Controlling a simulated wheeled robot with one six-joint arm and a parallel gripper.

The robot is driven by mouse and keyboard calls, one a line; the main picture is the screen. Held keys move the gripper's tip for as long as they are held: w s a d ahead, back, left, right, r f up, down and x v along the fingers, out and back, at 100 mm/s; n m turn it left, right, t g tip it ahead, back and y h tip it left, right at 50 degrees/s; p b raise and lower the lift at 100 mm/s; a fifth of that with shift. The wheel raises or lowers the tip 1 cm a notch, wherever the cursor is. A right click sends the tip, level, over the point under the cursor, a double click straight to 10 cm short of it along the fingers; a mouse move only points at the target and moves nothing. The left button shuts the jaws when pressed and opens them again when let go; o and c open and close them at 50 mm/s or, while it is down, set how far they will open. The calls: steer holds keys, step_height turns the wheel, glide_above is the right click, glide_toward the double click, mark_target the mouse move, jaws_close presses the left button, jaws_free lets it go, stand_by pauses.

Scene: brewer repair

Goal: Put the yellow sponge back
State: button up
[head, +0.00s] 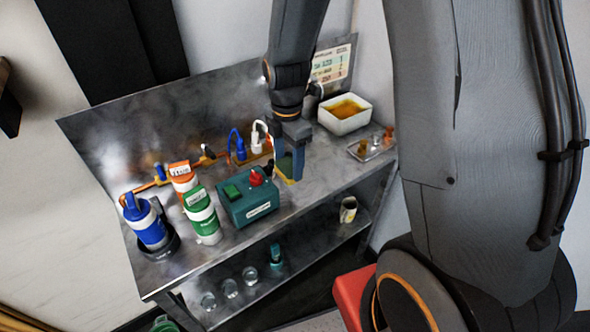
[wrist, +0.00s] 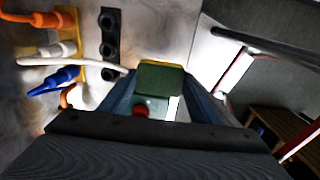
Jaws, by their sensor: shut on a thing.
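The yellow sponge (head: 284,178) has a dark green scouring side and is held low between the blue fingers of my gripper (head: 288,168), over the steel worktop near the teal control box. In the wrist view the sponge (wrist: 160,77) shows its green face and yellow edge between the fingertips of my gripper (wrist: 158,88). My gripper is shut on it. The fingers hide part of the sponge, and I cannot tell whether it touches the worktop.
A teal box (head: 248,205) with a red knob stands left of my gripper. Blue and white hose connectors (head: 257,136) stand behind. A white basin (head: 345,122) of amber liquid and a small tray (head: 371,150) are to the right. Bottles (head: 203,217) stand left.

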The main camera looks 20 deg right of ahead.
steer(key=shift+w+d+b, duration=0.2)
steer(key=shift+d+b, duration=0.1)
steer(key=shift+d, duration=0.05)
steer(key=w+d+r+b, duration=0.1)
steer(key=w+d+b, duration=0.1)
steer(key=d+b, duration=0.45)
steer(key=w+d+r+b, duration=0.15)
steer(key=d+b, duration=0.25)
steer(key=d, duration=0.6)
steer(key=shift+f+p, duration=1.2)
steer(key=shift+f, duration=4)
steer(key=shift+f, duration=0.15)
steer(key=o, duration=1)
